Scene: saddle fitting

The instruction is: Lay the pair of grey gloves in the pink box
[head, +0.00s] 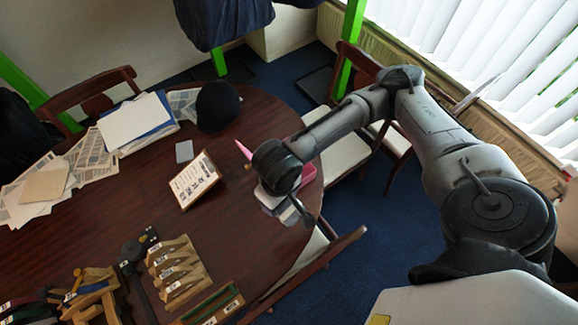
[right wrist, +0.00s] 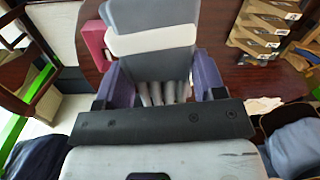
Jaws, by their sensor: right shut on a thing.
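My right gripper (right wrist: 165,88) is shut on the pair of grey gloves (right wrist: 150,16), which have a pale band and grey fingers between the jaws. In the head view the gripper (head: 288,207) is at the right edge of the round table, with a grey part of the gloves (head: 273,202) showing below the wrist. The pink box (head: 308,174) is just behind and beside the wrist, mostly hidden by it. In the right wrist view the pink box (right wrist: 95,42) shows at the left, beside the gloves. I cannot tell whether the gloves touch it. My left gripper is not in view.
A sign card (head: 195,180) stands left of the wrist. A slotted wooden rack (head: 177,270) and tools (head: 92,295) are at the near side. A dark cap (head: 218,105) and papers (head: 90,155) lie at the far side. The table middle (head: 110,210) is clear.

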